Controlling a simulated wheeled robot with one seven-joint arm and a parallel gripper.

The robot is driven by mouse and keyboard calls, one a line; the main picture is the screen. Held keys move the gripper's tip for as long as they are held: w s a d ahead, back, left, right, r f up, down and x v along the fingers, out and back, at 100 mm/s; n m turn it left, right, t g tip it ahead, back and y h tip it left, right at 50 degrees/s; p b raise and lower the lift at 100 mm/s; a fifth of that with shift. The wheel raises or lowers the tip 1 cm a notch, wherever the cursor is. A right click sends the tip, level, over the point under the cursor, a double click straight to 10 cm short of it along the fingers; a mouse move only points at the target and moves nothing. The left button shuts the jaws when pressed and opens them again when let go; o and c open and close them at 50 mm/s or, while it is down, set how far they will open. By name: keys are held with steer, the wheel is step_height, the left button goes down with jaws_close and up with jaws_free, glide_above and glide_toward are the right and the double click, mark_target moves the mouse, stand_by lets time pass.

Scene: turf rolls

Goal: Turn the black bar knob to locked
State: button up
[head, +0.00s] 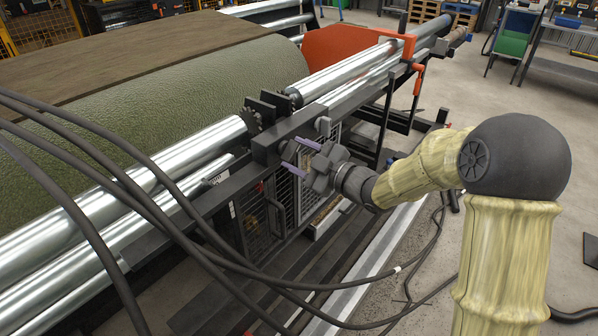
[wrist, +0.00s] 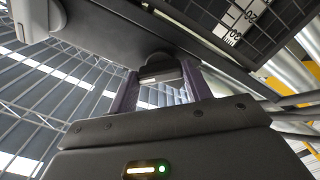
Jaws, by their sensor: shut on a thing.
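The black bar knob (wrist: 160,76) shows in the wrist view, with a short white mark on its near end. In the head view my gripper (head: 291,155) reaches from the right to the side of the dark machine rail (head: 265,148). The knob is hard to make out there among the fingers and rail. I cannot read any locked marking.
Steel rollers (head: 205,143) and a green turf roll (head: 215,85) lie behind. Black cables (head: 165,225) hang across the front left.

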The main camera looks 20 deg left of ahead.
steer(key=shift+f+n+b, duration=0.2)
steer(key=shift+n+b, duration=4.8)
steer(key=shift+b, duration=1.7)
steer(key=o, duration=1)
steer(key=shift+r, duration=0.15)
steer(key=p+v, duration=0.1)
steer(key=v, duration=1.6)
steer(key=shift+s+d, duration=0.1)
steer(key=shift+d, duration=0.1)
